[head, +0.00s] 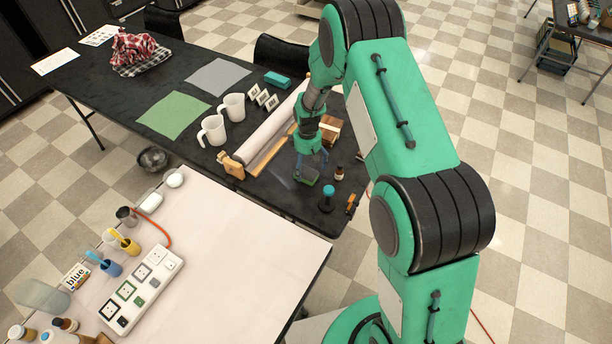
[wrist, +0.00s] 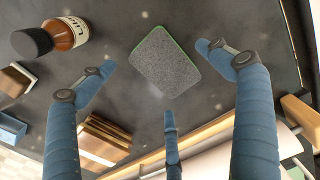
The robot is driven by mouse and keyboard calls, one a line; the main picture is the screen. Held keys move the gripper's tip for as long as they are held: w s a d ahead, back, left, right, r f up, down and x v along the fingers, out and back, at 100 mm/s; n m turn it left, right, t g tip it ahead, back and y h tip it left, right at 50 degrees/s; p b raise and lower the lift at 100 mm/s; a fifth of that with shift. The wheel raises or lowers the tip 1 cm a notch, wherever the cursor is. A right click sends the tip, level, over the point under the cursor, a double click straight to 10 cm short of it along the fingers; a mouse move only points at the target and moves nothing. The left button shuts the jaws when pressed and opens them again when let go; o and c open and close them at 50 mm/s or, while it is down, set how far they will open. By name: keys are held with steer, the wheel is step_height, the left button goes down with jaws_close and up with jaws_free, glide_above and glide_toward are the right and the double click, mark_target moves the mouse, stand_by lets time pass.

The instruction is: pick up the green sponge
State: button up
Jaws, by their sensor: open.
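The green sponge (wrist: 165,62) lies flat on the dark table in the wrist view, its grey scouring face up and a thin green edge showing. In the head view the sponge (head: 308,178) is a small dark green patch just under my gripper (head: 311,162). My gripper is open in the wrist view (wrist: 160,88), with two blue fingers spread to the sponge's left and right and a third finger below it. The fingers look apart from the sponge. How high they are above the table is hard to tell.
A paper roll on a wooden holder (head: 268,132) is left of my gripper in the head view. A blue-topped item (head: 327,194) and wooden boxes (head: 331,128) are near.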

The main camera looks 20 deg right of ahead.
mark_target(308, 170)
steer(key=shift+f, duration=1.55)
steer(key=c, duration=1)
